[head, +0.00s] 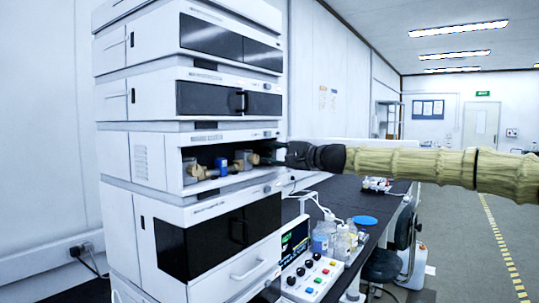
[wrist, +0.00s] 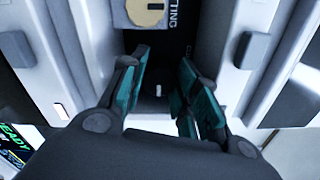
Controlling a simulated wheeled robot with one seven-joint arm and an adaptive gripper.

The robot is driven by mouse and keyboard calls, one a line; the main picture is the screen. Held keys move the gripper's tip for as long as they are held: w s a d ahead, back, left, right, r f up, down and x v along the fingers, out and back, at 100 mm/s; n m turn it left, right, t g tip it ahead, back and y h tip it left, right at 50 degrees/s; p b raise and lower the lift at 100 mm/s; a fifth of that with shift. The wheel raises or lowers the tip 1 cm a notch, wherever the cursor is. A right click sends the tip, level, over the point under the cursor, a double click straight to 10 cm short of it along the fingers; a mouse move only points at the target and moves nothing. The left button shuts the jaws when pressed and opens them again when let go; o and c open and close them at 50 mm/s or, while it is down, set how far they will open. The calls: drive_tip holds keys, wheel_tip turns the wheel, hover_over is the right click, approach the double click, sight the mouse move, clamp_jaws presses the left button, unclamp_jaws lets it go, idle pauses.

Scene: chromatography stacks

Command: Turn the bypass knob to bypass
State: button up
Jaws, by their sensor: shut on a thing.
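My gripper (head: 272,153) reaches from the right to the right end of an open bay in the third unit of the instrument stack. In the wrist view, its two teal-padded fingers (wrist: 160,68) stand either side of a dark piece with a small white mark (wrist: 158,90), which I take to be the bypass knob. The gripper is shut on it. Most of the knob is hidden in shadow and by the fingers, so I cannot read its setting. A brass round fitting (wrist: 145,12) on a grey block sits beyond the fingertips, beside partly visible lettering.
The bay also holds a blue part (head: 221,167) and a brass fitting (head: 197,171). A box with several buttons and knobs (head: 312,275), bottles (head: 335,240) and a blue disc (head: 365,220) are on the black bench. White housing edges (wrist: 250,50) flank my gripper.

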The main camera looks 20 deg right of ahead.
drive_tip(key=shift+f, duration=0.15)
drive_tip(key=o, duration=0.7)
drive_tip(key=shift+o, duration=0.2)
drive_tip(key=shift+s+d, duration=0.1)
drive_tip(key=v, duration=1.2)
